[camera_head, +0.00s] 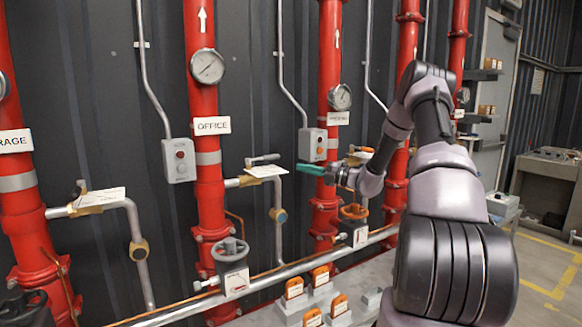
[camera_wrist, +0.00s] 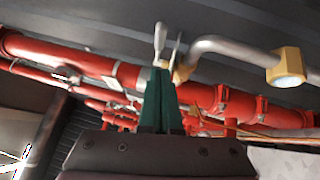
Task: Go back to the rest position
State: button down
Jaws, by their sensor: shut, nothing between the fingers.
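My gripper (camera_head: 312,170) is in front of the red pipes in the head view, its green fingers pointing left towards a lever handle on the pipe marked OFFICE. In the wrist view the green fingers (camera_wrist: 159,75) are together with nothing between them. The lever valve (camera_head: 262,166) with a white tag is left of the fingertips in the head view. In the wrist view a pale lever (camera_wrist: 160,42) shows just beyond the fingertips. I cannot tell whether the fingers touch it.
The OFFICE pipe (camera_head: 207,100) has a gauge and a grey button box (camera_head: 179,160) beside it. Orange-tagged items (camera_head: 320,275) sit on a low ledge. Open floor (camera_head: 540,265) lies at the right.

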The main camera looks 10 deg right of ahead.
jog(key=s+a+r+n+g+h, duration=0.3)
jog(key=s+a+r+n+g, duration=0.15)
jog(key=s+n, duration=0.45)
jog(key=s+a+r+n+g+h, duration=0.35)
jog(key=s+a+r+n, duration=0.2)
jog(key=s+n, duration=0.4)
jog(key=s+d+r+n+t+h, duration=0.1)
jog(key=s+d+r+n+h, duration=0.1)
jog(key=s+n, duration=0.4)
jog(key=s+d+r+n+t+h, duration=0.2)
jog(key=s+n, duration=0.4)
jog(key=s, duration=0.3)
jog(key=s+d+r+n+t+h, duration=0.1)
jog(key=s+d+r+n+h, duration=0.1)
jog(key=s+n, duration=0.4)
jog(key=shift+s+r+t+h, duration=0.4)
jog(key=shift+s+r+h, duration=0.4)
jog(key=shift+s+h, duration=0.25)
